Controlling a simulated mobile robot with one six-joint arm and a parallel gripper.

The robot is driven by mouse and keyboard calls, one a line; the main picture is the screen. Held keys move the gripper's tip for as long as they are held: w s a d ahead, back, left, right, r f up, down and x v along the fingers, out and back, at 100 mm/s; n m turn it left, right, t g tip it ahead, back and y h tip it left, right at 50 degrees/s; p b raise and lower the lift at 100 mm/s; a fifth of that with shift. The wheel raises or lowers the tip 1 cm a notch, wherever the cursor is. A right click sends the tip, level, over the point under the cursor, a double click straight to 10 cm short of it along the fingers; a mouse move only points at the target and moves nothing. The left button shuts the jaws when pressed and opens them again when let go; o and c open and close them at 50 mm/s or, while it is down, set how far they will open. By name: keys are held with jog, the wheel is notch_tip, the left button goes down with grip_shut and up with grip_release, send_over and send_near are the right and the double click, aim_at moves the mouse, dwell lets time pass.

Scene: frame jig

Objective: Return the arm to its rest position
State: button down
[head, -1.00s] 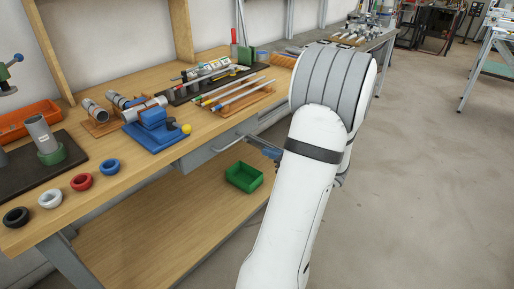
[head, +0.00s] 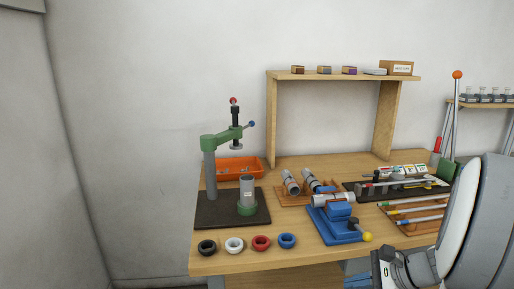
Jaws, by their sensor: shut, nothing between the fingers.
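My arm (head: 478,235) shows at the lower right of the head view, white with grey bands and cut off by the picture's edge. My gripper (head: 382,268) is at the bottom, right of centre, in front of the workbench's front edge. It is shut and holds nothing. Its lower part is cut off by the frame.
The wooden workbench (head: 330,255) carries a green press (head: 211,175), an orange bin (head: 240,165), a blue vise (head: 335,222), wooden racks with tubes and rods, and a row of rings (head: 261,243) along the front. A shelf (head: 335,76) stands behind. Bare wall is at left.

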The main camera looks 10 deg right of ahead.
jog(key=s+a+r+n+g+h+p, duration=0.2)
jog(key=s+a+r+n+h+p, duration=0.1)
jog(key=a+n, duration=0.4)
jog(key=s+a+r+n+g+h+p, duration=0.1)
jog(key=s+a+r+n+h+p, duration=0.3)
jog(key=r+n, duration=0.4)
jog(key=shift+s+a+r+n+g+h, duration=0.35)
jog(key=shift+s+a+n, duration=0.8)
jog(key=shift+n, duration=1.45)
jog(key=shift+w+a+f, duration=0.1)
jog(key=shift+w+a, duration=0.1)
jog(key=shift+w, duration=0.05)
